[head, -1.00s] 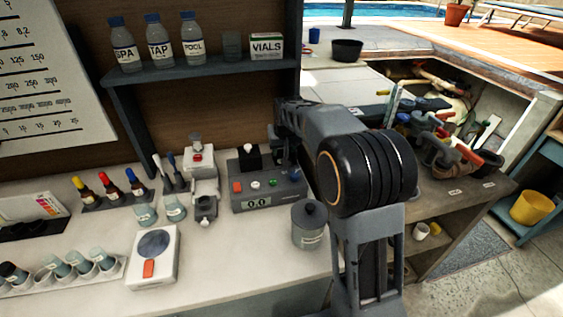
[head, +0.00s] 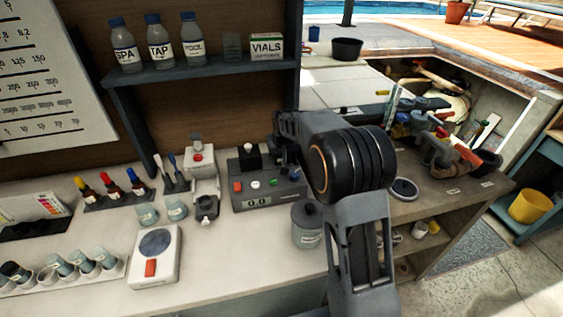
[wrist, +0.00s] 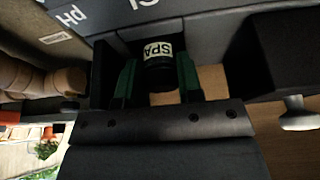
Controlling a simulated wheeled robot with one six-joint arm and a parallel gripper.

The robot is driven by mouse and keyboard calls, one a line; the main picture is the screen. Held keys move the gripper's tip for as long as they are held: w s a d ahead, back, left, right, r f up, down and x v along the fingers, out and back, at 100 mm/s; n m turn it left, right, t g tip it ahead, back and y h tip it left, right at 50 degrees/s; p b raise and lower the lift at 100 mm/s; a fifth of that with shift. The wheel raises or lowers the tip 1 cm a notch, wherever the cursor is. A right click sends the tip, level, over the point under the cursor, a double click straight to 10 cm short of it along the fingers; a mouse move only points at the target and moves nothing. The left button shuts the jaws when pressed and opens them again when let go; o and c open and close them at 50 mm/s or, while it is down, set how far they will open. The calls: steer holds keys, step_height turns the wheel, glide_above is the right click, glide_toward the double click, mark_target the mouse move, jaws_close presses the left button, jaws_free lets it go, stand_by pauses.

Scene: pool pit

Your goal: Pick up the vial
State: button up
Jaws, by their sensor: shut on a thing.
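In the wrist view, a small vial (wrist: 158,70) with a dark round body or cap and a pale label reading SPA sits between the two green-lined fingers of my gripper (wrist: 159,82). The fingers are shut on it. Its lower end is hidden in shadow beside a dark grey housing with white lettering (wrist: 105,14). I cannot tell whether it is clear of that housing. In the head view, my arm hides the fingers and the vial, beside the grey meter box (head: 265,188) on the bench.
A lidded grey jar (head: 307,225) stands close to my arm. Several vials lie in a white rack (head: 105,275) at the left, beside a white scale (head: 155,257). A shelf (head: 200,72) with bottles and a VIALS box (head: 266,46) hangs above. The bench front (head: 235,265) is clear.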

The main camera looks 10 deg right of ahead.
steer(key=shift+c, duration=0.5)
steer(key=shift+r, duration=0.15)
steer(key=shift+r, duration=0.25)
step_height(320, 180, up, 17)
steer(key=shift+r, duration=0.15)
